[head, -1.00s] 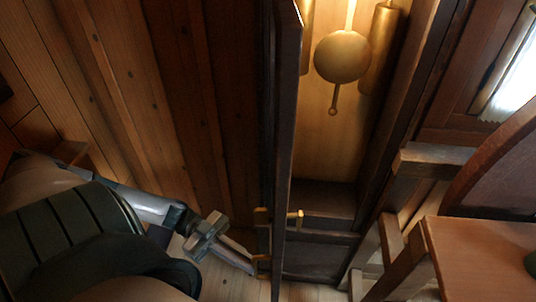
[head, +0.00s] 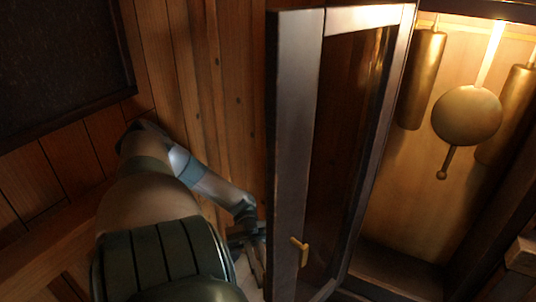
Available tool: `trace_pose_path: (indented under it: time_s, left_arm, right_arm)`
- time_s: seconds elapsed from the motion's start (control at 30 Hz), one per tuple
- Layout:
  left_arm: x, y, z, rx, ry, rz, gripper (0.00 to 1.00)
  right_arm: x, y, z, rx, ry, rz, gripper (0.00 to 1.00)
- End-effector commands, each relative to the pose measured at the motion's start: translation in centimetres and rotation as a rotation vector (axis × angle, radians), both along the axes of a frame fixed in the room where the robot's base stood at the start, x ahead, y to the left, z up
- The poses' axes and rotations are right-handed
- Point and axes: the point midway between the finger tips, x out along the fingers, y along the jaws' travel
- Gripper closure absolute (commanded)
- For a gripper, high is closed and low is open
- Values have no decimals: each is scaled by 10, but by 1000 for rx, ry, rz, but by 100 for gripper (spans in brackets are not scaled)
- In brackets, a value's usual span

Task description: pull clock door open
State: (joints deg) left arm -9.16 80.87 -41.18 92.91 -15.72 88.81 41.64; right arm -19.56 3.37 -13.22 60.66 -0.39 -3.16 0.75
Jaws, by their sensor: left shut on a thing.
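The clock door (head: 297,150) is a dark wooden frame with a glass pane. It stands swung open, with its free edge toward me. A small brass handle (head: 300,250) sits low on the door's near face. My left gripper (head: 258,262) is at the door's left side, low down, beside the frame. It is shut on a part of the door that the frame hides from view. The open clock case shows a brass pendulum (head: 466,115) between brass weights (head: 423,78). My right gripper is not in view.
A plank wall (head: 235,90) stands behind my left arm. A dark framed panel (head: 60,70) hangs at upper left, with a wooden rail (head: 50,240) below. A pale wooden piece (head: 522,255) lies at the right edge.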

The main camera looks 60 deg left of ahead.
Motion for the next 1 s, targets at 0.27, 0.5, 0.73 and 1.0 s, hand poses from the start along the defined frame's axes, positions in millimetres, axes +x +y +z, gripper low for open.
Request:
trace_pose_path:
  time_s: [0.27, 0.5, 0.73, 1.0]
  left_arm:
    - [4, 2, 0, 4, -5, 9, 100]
    - [3, 2, 0, 3, -5, 9, 72]
    - [2, 1, 0, 2, -4, 6, 72]
    - [3, 1, 0, 1, -3, 7, 72]
  right_arm:
    - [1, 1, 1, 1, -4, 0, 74]
    - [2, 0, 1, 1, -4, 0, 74]
    - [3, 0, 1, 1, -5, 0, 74]
    - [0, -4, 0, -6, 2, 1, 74]
